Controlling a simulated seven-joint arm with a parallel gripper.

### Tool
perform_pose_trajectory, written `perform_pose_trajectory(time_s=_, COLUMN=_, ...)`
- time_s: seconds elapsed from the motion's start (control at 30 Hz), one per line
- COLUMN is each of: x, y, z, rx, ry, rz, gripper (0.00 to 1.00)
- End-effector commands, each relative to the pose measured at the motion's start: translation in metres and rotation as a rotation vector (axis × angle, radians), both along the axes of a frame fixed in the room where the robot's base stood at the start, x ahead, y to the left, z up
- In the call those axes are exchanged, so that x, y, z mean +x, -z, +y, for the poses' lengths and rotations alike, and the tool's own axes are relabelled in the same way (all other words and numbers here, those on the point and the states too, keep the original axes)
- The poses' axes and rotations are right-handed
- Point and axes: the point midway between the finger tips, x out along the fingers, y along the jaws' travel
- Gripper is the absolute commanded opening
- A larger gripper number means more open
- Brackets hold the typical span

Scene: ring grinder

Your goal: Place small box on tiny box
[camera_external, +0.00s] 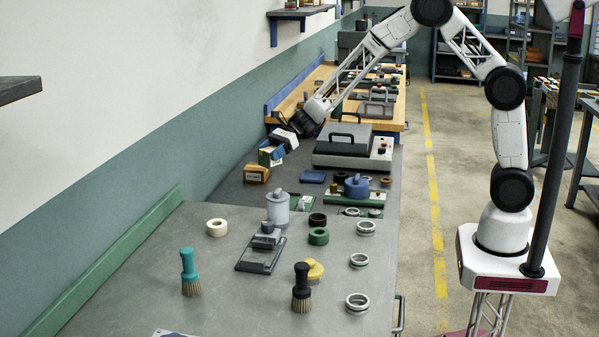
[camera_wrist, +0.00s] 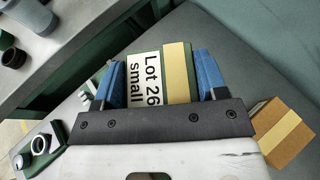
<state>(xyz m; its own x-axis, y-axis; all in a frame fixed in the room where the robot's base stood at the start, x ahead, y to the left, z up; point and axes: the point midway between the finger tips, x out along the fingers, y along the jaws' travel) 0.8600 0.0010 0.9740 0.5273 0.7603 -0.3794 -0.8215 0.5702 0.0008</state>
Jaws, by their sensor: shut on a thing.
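The small box (camera_wrist: 160,75) is green and white with a yellow tape band and the printed words "Lot 26 small". My gripper (camera_wrist: 161,82) has its blue fingers shut on its two sides. In the external view my gripper (camera_external: 283,140) holds the small box (camera_external: 270,156) near the wall side of the dark bench. A brown box with a tape band (camera_external: 256,174) rests on the bench just below it in the picture. The brown box (camera_wrist: 283,132) also shows right of my gripper in the wrist view, apart from the held box. Its label is not readable, so I cannot confirm it is the tiny box.
A grey machine with a handled lid (camera_external: 344,146) stands right of my gripper. A blue block (camera_external: 312,177) and a green fixture (camera_external: 356,194) lie nearer the camera. The front bench holds brushes, rings and a grey jar (camera_external: 278,210). The wall is close on the left.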

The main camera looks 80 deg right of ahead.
Motion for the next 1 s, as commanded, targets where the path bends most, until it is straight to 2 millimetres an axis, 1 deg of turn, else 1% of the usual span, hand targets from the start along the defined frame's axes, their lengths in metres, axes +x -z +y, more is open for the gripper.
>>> perform_pose_trajectory(time_s=0.03, x=-0.005, y=0.001, z=-0.016, rx=0.000, ry=0.022, rz=0.000, gripper=0.33)
perform_pose_trajectory(time_s=0.2, x=-0.024, y=0.008, z=-0.061, rx=0.000, ry=0.082, rz=0.001, gripper=0.33)
perform_pose_trajectory(time_s=0.33, x=-0.037, y=0.012, z=-0.090, rx=-0.001, ry=0.124, rz=0.002, gripper=0.33)
perform_pose_trajectory(time_s=0.5, x=-0.050, y=0.015, z=-0.114, rx=-0.003, ry=0.160, rz=0.001, gripper=0.33)
perform_pose_trajectory(time_s=0.7, x=-0.057, y=0.017, z=-0.126, rx=-0.003, ry=0.178, rz=0.001, gripper=0.33)
perform_pose_trajectory(time_s=1.0, x=-0.058, y=0.018, z=-0.127, rx=-0.003, ry=0.179, rz=0.001, gripper=0.33)
